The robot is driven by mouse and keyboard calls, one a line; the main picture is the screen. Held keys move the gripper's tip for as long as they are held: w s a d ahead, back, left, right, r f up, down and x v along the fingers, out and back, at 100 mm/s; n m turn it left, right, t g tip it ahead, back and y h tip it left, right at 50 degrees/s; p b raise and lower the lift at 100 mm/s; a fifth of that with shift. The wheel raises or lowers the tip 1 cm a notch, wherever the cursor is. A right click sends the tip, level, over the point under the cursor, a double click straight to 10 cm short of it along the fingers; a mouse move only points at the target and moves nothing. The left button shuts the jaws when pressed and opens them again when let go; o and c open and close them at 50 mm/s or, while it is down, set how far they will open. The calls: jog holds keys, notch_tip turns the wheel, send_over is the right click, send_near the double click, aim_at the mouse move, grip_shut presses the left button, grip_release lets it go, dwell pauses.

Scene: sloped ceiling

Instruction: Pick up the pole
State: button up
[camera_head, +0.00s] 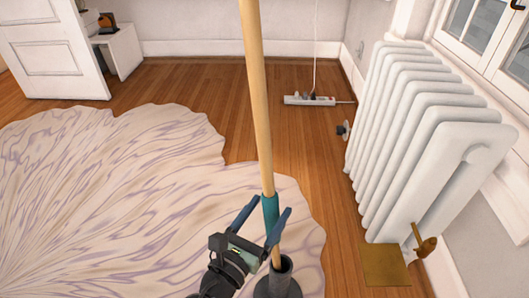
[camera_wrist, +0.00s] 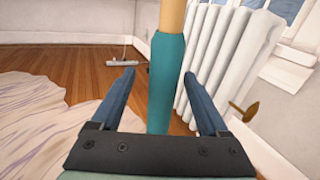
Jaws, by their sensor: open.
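The pole (camera_head: 258,110) is a long pale wooden shaft with a teal sleeve near its lower end. It stands nearly upright, leaning slightly, with its foot in a dark round holder (camera_head: 278,283). In the wrist view the teal sleeve of the pole (camera_wrist: 166,75) rises between and beyond the blue fingers. My gripper (camera_head: 262,220) is open at the height of the sleeve, with one finger on each side of the pole in the picture. My gripper also shows in the wrist view (camera_wrist: 158,75). I cannot tell whether either finger touches the pole.
A white radiator (camera_head: 425,130) stands close on the right, with a brass valve (camera_head: 424,245) low down. A pale patterned rug (camera_head: 120,200) covers the floor on the left. A power strip (camera_head: 309,100) lies on the wooden floor behind. A white door (camera_head: 50,50) stands back left.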

jog(key=shift+b+x, duration=0.7)
jog(key=shift+x, duration=1.25)
jog(key=shift+s+d, duration=0.15)
grip_shut()
